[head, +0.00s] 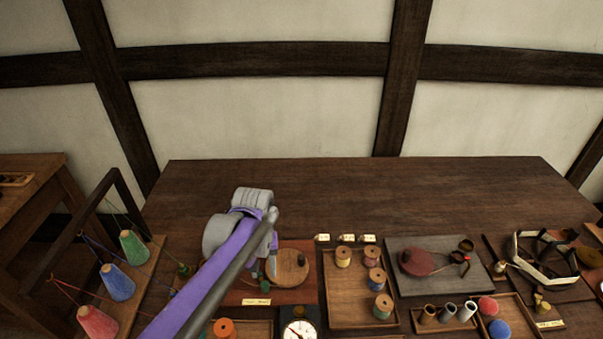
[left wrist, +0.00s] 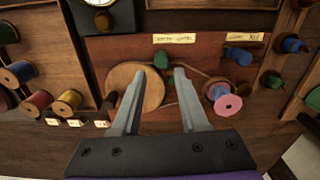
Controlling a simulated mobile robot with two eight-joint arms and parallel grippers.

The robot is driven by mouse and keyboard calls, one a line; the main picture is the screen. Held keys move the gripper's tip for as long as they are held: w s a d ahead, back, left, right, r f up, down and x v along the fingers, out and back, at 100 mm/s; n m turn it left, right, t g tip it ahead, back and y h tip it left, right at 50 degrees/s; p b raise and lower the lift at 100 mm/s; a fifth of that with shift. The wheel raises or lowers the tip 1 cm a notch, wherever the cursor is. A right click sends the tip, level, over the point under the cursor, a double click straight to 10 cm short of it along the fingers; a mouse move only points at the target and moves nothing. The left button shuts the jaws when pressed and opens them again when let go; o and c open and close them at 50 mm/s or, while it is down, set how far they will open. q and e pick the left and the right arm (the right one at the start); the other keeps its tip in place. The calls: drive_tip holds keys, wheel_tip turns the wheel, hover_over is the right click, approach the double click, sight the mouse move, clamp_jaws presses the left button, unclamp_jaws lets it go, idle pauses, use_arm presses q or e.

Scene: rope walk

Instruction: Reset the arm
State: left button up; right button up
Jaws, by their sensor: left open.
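My left arm reaches in from the lower left of the head view, over the table. My left gripper (head: 270,268) points down above a reddish-brown board (head: 265,297), partly hidden by the arm. In the left wrist view, the left gripper (left wrist: 163,72) has its two fingers apart, with nothing held between them. A round wooden disc (left wrist: 133,88) lies below and beside the left finger. A small green piece (left wrist: 161,58) shows just beyond the fingertips. A pink and blue spool (left wrist: 226,101) is right of the fingers. My right gripper is not in view.
Three yarn cones, one green (head: 134,247), stand at left. A spool tray (head: 343,313), a dial gauge (head: 299,331) and a dark board (head: 433,284) crowd the front. The back of the table (head: 350,190) is clear before the wall.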

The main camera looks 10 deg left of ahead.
use_arm(q)
drive_tip(key=shift+s+r, duration=0.2)
drive_tip(key=shift+s, duration=0.15)
drive_tip(key=s+d+m+t, duration=0.1)
drive_tip(key=s+t, duration=0.1)
drive_tip(key=s, duration=0.6)
drive_tip(key=s+d+f+m+t, duration=0.1)
drive_tip(key=s+m+t, duration=0.1)
drive_tip(key=s, duration=0.6)
drive_tip(key=shift+t, duration=0.7)
drive_tip(key=shift+a, duration=0.1)
